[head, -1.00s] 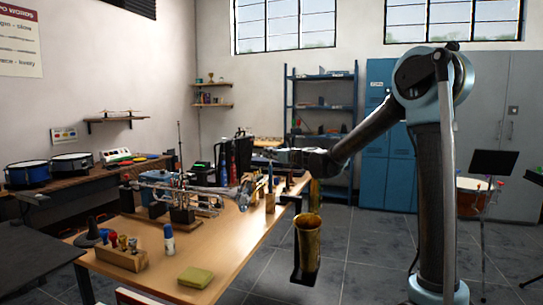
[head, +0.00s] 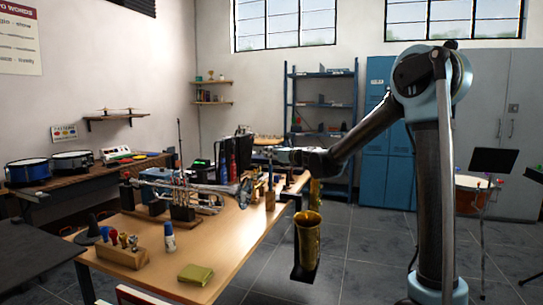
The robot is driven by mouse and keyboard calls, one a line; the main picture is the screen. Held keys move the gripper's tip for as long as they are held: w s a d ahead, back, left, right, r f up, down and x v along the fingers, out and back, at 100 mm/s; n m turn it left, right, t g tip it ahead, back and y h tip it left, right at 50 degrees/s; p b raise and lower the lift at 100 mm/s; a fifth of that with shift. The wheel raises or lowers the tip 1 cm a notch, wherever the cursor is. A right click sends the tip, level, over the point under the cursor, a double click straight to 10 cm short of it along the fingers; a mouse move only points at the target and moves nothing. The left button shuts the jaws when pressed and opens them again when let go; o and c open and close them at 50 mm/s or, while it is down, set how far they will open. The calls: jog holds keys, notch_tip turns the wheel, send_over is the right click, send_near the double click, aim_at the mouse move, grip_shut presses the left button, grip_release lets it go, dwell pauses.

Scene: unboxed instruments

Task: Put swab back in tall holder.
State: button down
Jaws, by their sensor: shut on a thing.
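My gripper (head: 270,152) is at the end of my outstretched arm, over the far right part of the wooden table. It is small in the head view and shut on a thin upright thing, which I take to be the swab (head: 270,174). The swab hangs below the fingers. A slim, tall wooden holder (head: 270,201) stands on the table near its right edge, directly below the swab in the picture. I cannot tell whether the swab's lower end is inside the holder, above it or behind it.
Metal instruments on dark stands (head: 182,205) crowd the table left of my gripper. Blue and red bottles (head: 231,165) stand behind. A brass bell-shaped piece (head: 307,235) is off the right edge. A peg block (head: 123,256), white bottle (head: 169,237) and yellow-green pad (head: 196,274) are in front.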

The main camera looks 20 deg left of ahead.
jog(key=c, duration=1.5)
grip_release()
jog(key=shift+o, duration=0.2)
jog(key=v, duration=1.2)
jog(key=shift+w, duration=0.1)
